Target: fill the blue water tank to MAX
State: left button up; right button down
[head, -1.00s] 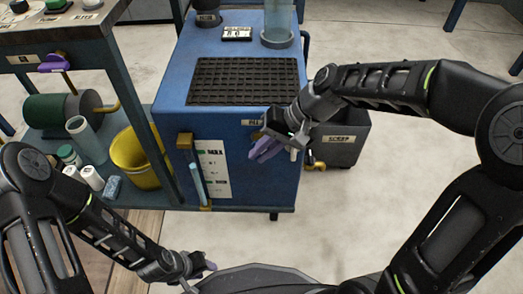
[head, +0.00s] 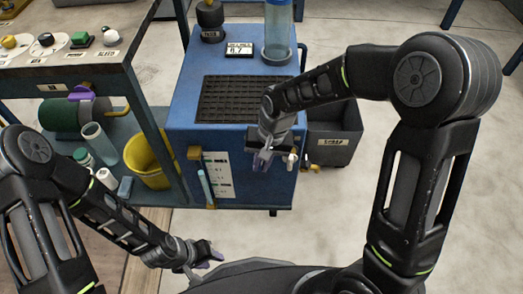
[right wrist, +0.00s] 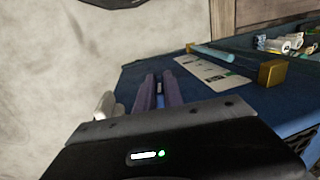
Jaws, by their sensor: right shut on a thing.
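The blue water tank (head: 239,140) stands ahead of me, a black grid on its top. Its front carries a white level card (head: 218,176) and a gauge tube (head: 206,188) with a light blue column that ends near the upper marks; the exact level is too small to read. My right gripper (head: 262,161) is at the tank's front; its purple fingers (right wrist: 158,92) are shut on a small, mostly hidden part there. A pale knob (head: 291,160) sits just right of it, also in the right wrist view (right wrist: 105,104). My left gripper (head: 214,256) hangs apart from the tank.
A clear blue cylinder (head: 278,30), a small display (head: 239,49) and a dark container (head: 210,17) stand on the tank. A grey scrap bin (head: 332,138) is at its right. A shelf bench (head: 129,87) with a yellow bucket (head: 146,157) is at its left. Floor at right is clear.

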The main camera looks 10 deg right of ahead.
jog(key=shift+r+h+p, duration=0.2)
jog(key=shift+h+p, duration=0.35)
jog(key=shift+h, duration=0.05)
pick_arm(q)
notch_tip(320, 180, up, 3)
jog(key=shift+s+d+f, duration=0.15)
jog(key=shift+f, duration=0.05)
pick_arm(e)
jog(key=shift+f+h, duration=0.15)
jog(key=shift+h, duration=0.25)
jog(key=c, duration=1.5)
grip_release()
jog(key=shift+o, duration=0.2)
pick_arm(q)
jog(key=shift+p, duration=0.3)
